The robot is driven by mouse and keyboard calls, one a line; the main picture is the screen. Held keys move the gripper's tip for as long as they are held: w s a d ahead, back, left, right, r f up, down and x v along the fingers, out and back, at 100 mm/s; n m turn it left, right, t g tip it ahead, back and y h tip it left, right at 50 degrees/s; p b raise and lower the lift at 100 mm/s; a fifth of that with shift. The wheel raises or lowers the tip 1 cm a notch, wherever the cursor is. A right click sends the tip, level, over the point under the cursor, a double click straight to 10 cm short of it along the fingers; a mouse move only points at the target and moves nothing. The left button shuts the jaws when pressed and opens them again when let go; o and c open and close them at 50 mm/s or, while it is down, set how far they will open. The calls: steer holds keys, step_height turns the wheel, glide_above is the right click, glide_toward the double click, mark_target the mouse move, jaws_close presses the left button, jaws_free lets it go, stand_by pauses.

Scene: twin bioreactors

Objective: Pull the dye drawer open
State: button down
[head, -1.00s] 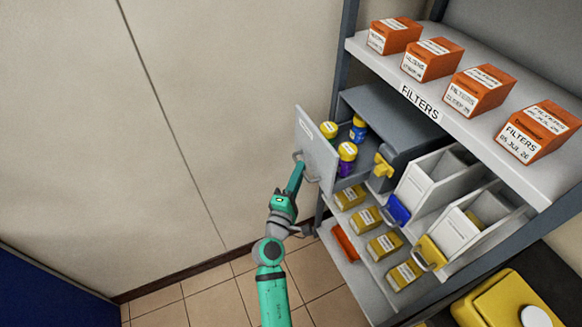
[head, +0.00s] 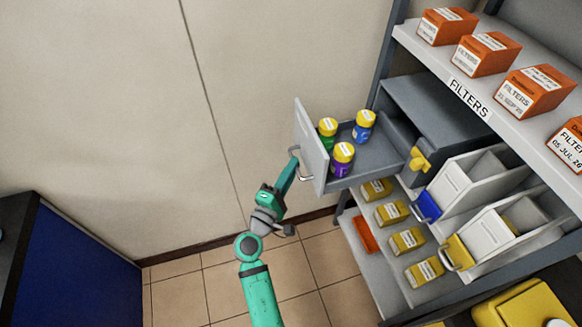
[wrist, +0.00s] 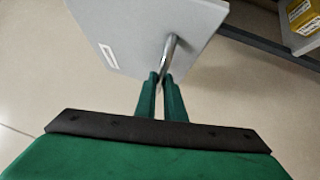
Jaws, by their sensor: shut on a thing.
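The dye drawer (head: 312,150) stands well out of its grey cabinet (head: 440,115), front panel to the left. Inside it are several yellow-capped jars: green (head: 327,132), purple (head: 343,158) and blue (head: 363,126). My gripper (head: 294,158) is at the left of the drawer front. In the wrist view my gripper (wrist: 160,82) is shut on the metal drawer handle (wrist: 169,52), below the pale drawer front (wrist: 150,25). The fingers hide part of the handle.
A yellow latch-like part (head: 419,160) is on the cabinet beside the drawer. Orange filter boxes (head: 536,92) stand on the shelf above. White bins (head: 470,185) and yellow boxes (head: 408,240) are right and below. A blue-sided unit (head: 85,265) stands at the left; floor between is clear.

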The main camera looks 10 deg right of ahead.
steer(key=c, duration=1.8)
jaws_free()
steer(key=shift+c, duration=0.2)
steer(key=v, duration=1.1)
steer(key=shift+w+d, duration=0.1)
